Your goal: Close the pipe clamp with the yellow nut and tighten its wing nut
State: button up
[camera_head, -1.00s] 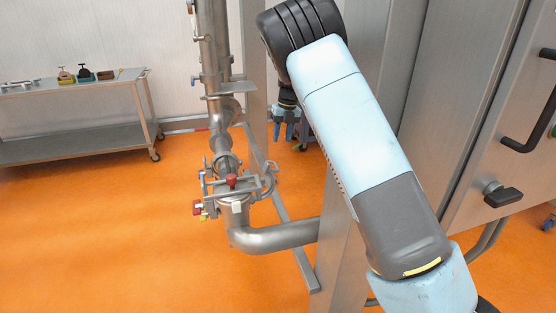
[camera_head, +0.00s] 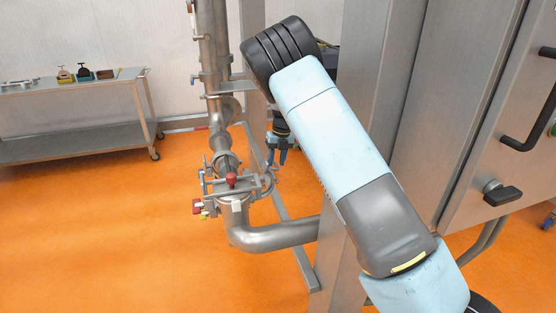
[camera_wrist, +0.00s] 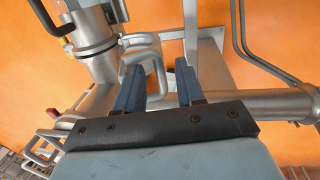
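A metal pipe assembly stands in the middle of the head view, with a clamped joint (camera_head: 235,195) carrying a red knob (camera_head: 231,180) on top. Small red and yellowish parts (camera_head: 199,208) sit at its left side. A yellowish piece (camera_wrist: 68,42) shows at the upper left of the wrist view, beside a pipe flange. I cannot tell for sure which part is the yellow nut. A curved metal loop (camera_wrist: 157,58) lies beyond my fingers in the wrist view. My gripper (camera_head: 278,160) points down just right of the joint. Its blue fingers (camera_wrist: 158,85) are apart, with nothing seen held.
A vertical pipe (camera_head: 212,60) rises behind the joint, and a bent pipe (camera_head: 275,238) runs right to a steel column (camera_head: 345,250). A steel cabinet (camera_head: 490,120) is at right. A trolley (camera_head: 75,98) with small items stands at the far left. Orange floor is clear at left.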

jog(key=shift+c, duration=0.3)
grip_shut()
